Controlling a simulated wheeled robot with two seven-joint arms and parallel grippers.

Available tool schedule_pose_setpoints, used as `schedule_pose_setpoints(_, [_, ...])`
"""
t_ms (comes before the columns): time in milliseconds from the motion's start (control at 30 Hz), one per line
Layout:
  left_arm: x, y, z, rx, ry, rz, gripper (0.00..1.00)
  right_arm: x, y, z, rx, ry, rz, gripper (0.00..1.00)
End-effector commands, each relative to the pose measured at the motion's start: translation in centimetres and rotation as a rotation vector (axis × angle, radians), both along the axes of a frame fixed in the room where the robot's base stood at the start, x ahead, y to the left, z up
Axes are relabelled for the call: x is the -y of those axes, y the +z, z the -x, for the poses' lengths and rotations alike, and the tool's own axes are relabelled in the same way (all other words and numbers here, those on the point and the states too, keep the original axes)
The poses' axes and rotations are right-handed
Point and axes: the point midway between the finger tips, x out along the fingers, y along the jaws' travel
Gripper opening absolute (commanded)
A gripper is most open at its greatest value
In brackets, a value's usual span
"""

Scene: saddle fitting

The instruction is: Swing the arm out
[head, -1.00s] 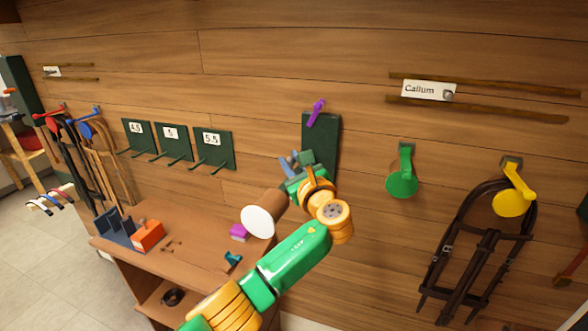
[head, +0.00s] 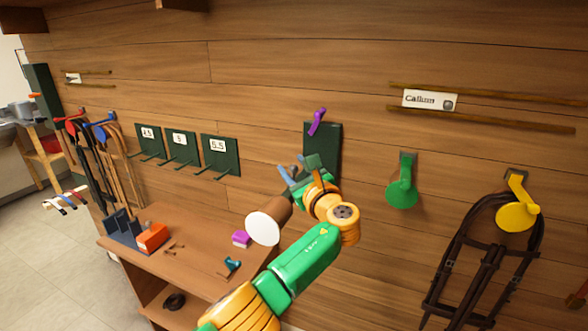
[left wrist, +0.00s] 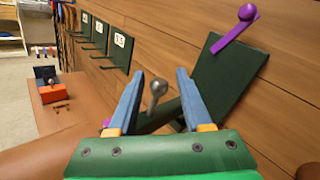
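A dark green wall plate (head: 331,150) with a purple lever (head: 317,124) at its top is on the wood wall. In the left wrist view the plate (left wrist: 222,75) and purple lever (left wrist: 236,32) are at upper right. A brown cylinder with a white end (head: 265,226) sticks out beside my left gripper (head: 291,174); how it joins the plate is hidden. My left gripper is in front of the plate. In the left wrist view its blue fingers (left wrist: 156,88) stand apart, with a grey ball-ended knob (left wrist: 157,90) between them. I cannot tell whether they touch it. My right gripper is not in view.
A wooden bench (head: 195,262) below holds an orange box (head: 152,237), a purple block (head: 241,238) and a teal piece (head: 232,264). A green hook (head: 402,185) and a yellow hook (head: 518,212) with a dark bridle (head: 484,255) are on the wall to the right.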

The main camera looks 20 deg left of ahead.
Motion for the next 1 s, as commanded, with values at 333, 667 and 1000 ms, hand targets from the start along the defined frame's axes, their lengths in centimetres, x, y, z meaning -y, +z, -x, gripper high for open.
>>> schedule_pose_setpoints(333, [0.1,-0.2,0.1,-0.002,0.0,0.001,0.56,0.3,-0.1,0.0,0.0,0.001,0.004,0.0])
schedule_pose_setpoints(667, [2.8,-0.5,3.4,0.0,-0.004,0.004,0.56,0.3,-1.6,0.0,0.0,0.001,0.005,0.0])
schedule_pose_setpoints(1000, [4.3,-0.2,5.5,-0.004,0.001,0.001,0.56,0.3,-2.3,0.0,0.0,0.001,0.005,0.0])
